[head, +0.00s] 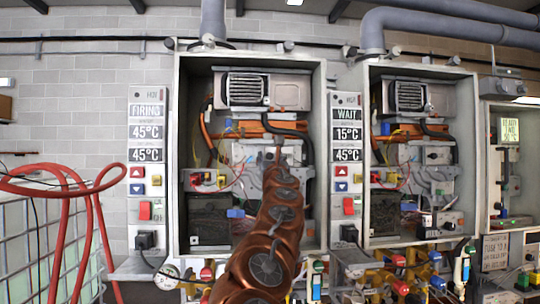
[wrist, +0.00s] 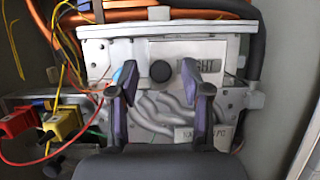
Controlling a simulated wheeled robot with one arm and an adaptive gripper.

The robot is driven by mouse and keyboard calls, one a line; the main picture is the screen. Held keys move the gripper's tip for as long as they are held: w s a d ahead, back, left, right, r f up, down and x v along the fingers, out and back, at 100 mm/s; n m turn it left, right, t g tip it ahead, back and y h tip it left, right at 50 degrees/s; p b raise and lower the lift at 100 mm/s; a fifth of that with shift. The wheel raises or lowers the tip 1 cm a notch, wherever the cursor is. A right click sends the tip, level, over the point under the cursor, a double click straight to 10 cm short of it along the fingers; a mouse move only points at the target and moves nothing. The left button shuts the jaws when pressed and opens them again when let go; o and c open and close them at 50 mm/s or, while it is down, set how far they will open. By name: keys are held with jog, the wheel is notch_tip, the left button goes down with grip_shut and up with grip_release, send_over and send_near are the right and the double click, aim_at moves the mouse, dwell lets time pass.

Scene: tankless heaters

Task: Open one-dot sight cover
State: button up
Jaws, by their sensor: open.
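In the wrist view, a pale metal cover plate (wrist: 215,52) with a label ending in "IGHT" is fixed inside the open heater cabinet. A round black knob (wrist: 160,72) sits on it. My gripper (wrist: 159,78) is open, with one finger on each side of the knob and a gap to it on both sides. I cannot tell how far the fingertips are from the plate. In the head view my gripper (head: 278,150) reaches into the left heater (head: 190,220), and my arm hides part of the cover area. I see no dot mark.
Red (wrist: 16,120) and yellow (wrist: 62,124) connectors with thin wires lie left of my gripper. An orange pipe (wrist: 130,20) and black hose run above. A second open heater (head: 375,210) stands right. Red hoses (head: 65,230) hang at left.

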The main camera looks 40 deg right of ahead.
jog(key=shift+w+d+r, duration=0.15)
jog(key=shift+w+d, duration=0.1)
jog(key=shift+w, duration=0.05)
grip_shut()
dwell(0.5)
